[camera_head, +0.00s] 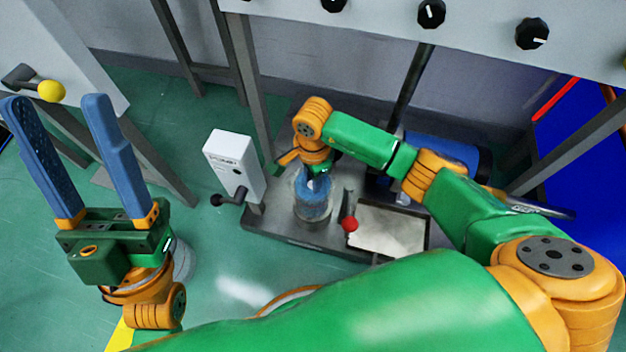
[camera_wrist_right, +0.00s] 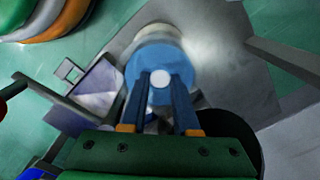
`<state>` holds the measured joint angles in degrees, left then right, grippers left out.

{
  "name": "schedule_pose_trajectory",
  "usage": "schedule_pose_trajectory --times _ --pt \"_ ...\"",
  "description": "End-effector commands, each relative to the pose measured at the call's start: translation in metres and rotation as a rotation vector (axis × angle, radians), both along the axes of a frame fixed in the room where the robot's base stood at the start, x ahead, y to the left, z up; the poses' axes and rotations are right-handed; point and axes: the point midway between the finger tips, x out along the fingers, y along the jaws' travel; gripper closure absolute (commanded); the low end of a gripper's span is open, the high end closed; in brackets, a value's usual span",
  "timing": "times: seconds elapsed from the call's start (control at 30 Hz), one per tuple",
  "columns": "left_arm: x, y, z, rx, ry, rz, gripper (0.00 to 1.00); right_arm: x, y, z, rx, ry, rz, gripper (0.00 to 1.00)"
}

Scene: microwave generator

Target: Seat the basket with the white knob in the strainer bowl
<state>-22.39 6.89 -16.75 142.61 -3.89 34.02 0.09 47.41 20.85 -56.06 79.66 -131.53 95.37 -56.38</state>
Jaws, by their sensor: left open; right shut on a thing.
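The blue basket (camera_head: 313,192) is at the strainer bowl (camera_head: 312,216) on the metal bench in the head view. My right gripper (camera_head: 316,177) is above it, pointing down. In the right wrist view its blue fingers (camera_wrist_right: 160,80) are shut on the white knob (camera_wrist_right: 159,78), with the blue basket (camera_wrist_right: 152,56) around and below. A pale round rim (camera_wrist_right: 157,30) shows beyond the basket. I cannot tell whether the basket is fully down in the bowl. My left gripper (camera_head: 57,105) is open and empty at the far left, with its fingers wide apart.
A white box (camera_head: 233,155) with a black crank (camera_head: 217,200) stands left of the bowl. A red ball knob (camera_head: 349,224) and a pale flat plate (camera_head: 390,232) lie to the right. A panel with black knobs (camera_head: 431,12) overhangs the back. A yellow knob (camera_head: 51,91) is near my left gripper.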

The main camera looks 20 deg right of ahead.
Motion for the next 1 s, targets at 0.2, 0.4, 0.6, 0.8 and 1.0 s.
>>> schedule_pose_trajectory --times 0.2,0.4,0.6,0.8,1.0 --pt "-0.002 0.001 -0.001 -0.005 -0.016 -0.001 0.41 0.0 0.0 -0.003 0.0 0.0 0.0 1.0" --pt "-0.003 0.001 0.001 -0.006 -0.02 -0.002 0.41 0.0 0.0 -0.002 0.0 0.0 0.0 0.41" --pt "-0.002 0.001 0.001 -0.006 -0.019 -0.002 0.41 0.0 0.0 -0.002 0.0 0.0 0.0 0.41" --pt "0.016 -0.002 -0.006 0.023 0.089 0.011 0.41 0.0 0.0 0.007 0.0 0.0 0.0 0.41" --pt "0.053 -0.006 -0.033 0.082 0.323 0.033 0.41 0.0 0.0 0.022 -0.001 -0.001 -0.001 0.41"
